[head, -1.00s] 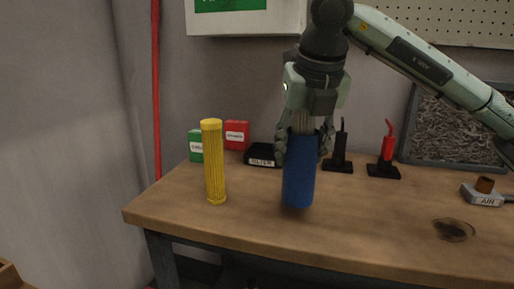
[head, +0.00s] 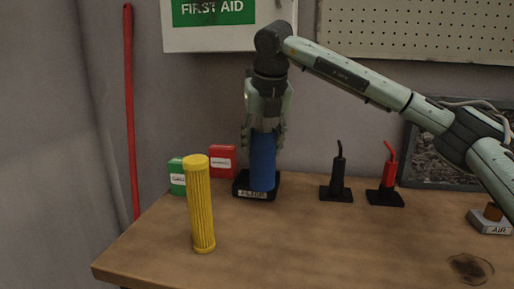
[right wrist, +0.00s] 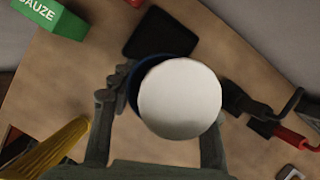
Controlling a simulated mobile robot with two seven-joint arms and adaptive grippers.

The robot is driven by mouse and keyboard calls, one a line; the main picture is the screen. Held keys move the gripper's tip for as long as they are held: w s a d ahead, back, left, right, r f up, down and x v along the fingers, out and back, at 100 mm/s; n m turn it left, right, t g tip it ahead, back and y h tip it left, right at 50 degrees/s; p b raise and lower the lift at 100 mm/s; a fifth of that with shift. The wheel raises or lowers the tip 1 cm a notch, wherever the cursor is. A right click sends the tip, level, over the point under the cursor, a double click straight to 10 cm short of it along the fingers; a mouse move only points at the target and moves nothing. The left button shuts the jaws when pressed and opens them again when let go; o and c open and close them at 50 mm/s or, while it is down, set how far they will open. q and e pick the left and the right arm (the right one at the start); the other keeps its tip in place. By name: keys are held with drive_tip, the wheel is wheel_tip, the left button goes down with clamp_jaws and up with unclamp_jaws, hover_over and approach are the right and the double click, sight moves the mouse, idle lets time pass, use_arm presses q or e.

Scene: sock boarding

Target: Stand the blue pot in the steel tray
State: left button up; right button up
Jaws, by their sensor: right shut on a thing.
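The blue pot (head: 263,160) is a tall upright cylinder. My right gripper (head: 263,128) is shut around its upper part. In the right wrist view the gripper fingers (right wrist: 155,110) flank the pot, whose blue side (right wrist: 147,76) shows beside a pale round top. The pot's lower end overlaps a low black tray with a label (head: 240,188), which also shows in the right wrist view (right wrist: 158,34). I cannot tell whether the pot touches this tray. No tray that is plainly steel shows; a grey-framed bin (head: 420,170) stands at the back right. My left gripper is out of view.
A yellow ribbed cylinder (head: 200,210) stands at the front left of the wooden bench (head: 320,240). Green (head: 177,177) and red (head: 222,160) boxes are at the back left. Black (head: 338,178) and red (head: 388,178) tools stand right of the pot. The bench's middle front is clear.

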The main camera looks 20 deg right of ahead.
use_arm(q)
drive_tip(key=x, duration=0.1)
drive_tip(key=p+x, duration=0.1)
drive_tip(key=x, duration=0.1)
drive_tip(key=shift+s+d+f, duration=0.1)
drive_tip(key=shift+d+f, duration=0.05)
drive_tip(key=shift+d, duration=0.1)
use_arm(e)
drive_tip(key=w+d+f, duration=0.1)
drive_tip(key=w+f, duration=0.2)
drive_tip(key=w, duration=0.2)
drive_tip(key=shift+w+f, duration=0.2)
drive_tip(key=shift+w, duration=0.2)
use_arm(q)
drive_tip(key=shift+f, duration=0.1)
use_arm(e)
drive_tip(key=shift+d+f, duration=0.1)
drive_tip(key=shift+f, duration=0.05)
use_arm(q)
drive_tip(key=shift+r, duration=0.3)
use_arm(e)
drive_tip(key=o, duration=1.2)
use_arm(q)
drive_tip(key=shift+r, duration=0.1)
